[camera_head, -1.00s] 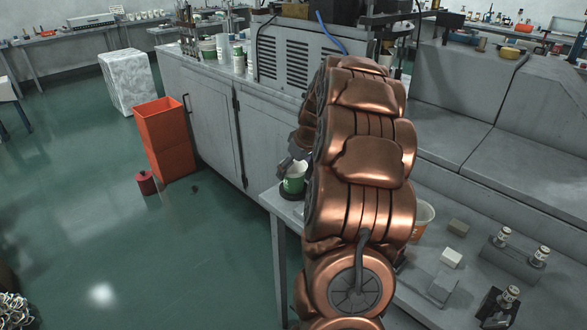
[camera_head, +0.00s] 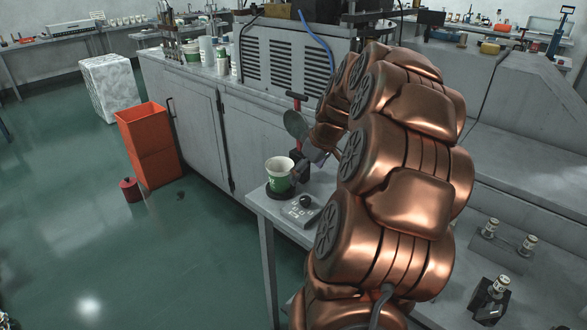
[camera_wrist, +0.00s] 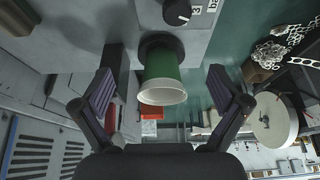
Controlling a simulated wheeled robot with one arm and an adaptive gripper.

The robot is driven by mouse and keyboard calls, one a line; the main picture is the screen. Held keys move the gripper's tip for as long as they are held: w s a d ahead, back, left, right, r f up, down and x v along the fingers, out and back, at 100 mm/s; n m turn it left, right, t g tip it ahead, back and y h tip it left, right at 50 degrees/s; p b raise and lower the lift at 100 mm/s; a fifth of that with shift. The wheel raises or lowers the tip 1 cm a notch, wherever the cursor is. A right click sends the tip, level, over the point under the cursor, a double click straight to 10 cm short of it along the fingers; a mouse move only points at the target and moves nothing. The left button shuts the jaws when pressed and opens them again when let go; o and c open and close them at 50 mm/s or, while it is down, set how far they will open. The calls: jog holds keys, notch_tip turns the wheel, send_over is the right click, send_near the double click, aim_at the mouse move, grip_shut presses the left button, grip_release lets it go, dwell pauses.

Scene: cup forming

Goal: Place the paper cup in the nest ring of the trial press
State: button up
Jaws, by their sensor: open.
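The paper cup (camera_head: 280,174), white with a green band, stands upright on a black round ring (camera_head: 272,194) at the near corner of the grey bench. In the wrist view the cup (camera_wrist: 163,78) shows its rim toward me, its base on the black ring (camera_wrist: 158,41). My gripper (camera_wrist: 167,86) is open, one finger on each side of the cup, with gaps to both. In the head view my gripper (camera_head: 308,163) is partly hidden and sits right of the cup. A red-handled upright device (camera_head: 295,97) with a round plate stands behind; its link to the ring is unclear.
A small grey box with a black knob (camera_head: 302,210) lies right in front of the cup. Several containers (camera_head: 207,50) stand on the cabinet behind. My arm hides much of the bench.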

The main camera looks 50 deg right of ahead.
jog(key=shift+s+a, duration=0.1)
jog(key=shift+s, duration=1.55)
jog(key=a+n+g+y, duration=0.1)
jog(key=a+g, duration=0.2)
jog(key=a, duration=1.9)
jog(key=s+a+f+g+h, duration=0.1)
jog(key=s+a+f+g, duration=0.2)
jog(key=s+a, duration=1.2)
jog(key=shift+s+f+m, duration=0.4)
jog(key=shift+s+f, duration=0.15)
jog(key=shift+s, duration=0.45)
jog(key=shift+a, duration=0.1)
